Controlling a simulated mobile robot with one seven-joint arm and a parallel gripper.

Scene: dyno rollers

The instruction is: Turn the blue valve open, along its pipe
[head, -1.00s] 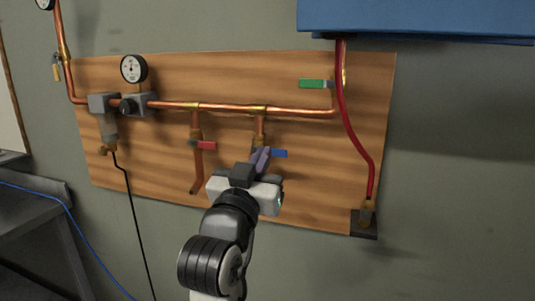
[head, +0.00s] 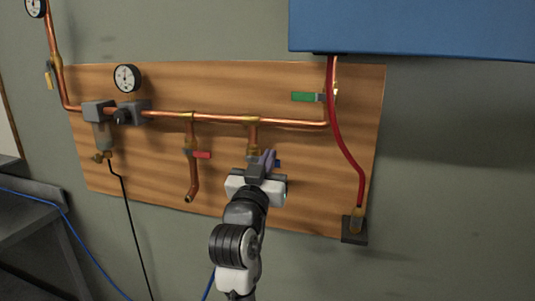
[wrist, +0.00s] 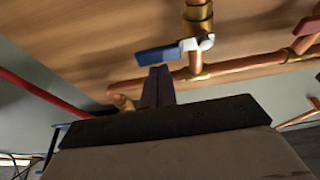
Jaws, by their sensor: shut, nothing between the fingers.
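The blue valve handle (wrist: 160,54) lies sideways, across its vertical copper branch pipe (wrist: 195,62), in the wrist view. Its light metal hub (wrist: 203,43) sits on the pipe. In the head view only the end of the blue handle (head: 278,164) shows, right of my fingers; the rest is hidden behind them. My gripper (head: 266,159) is in front of the board at the blue valve. In the wrist view its purple-grey fingers (wrist: 157,74) are shut and empty, with the tips close to the handle's edge. I cannot tell whether they touch it.
A red valve handle (head: 202,155) is on the branch to the left. A green handle (head: 305,97) is at the upper right beside a red hose (head: 340,130). The horizontal copper pipe (head: 220,118) runs above the valves. A blue box (head: 420,30) hangs at the upper right.

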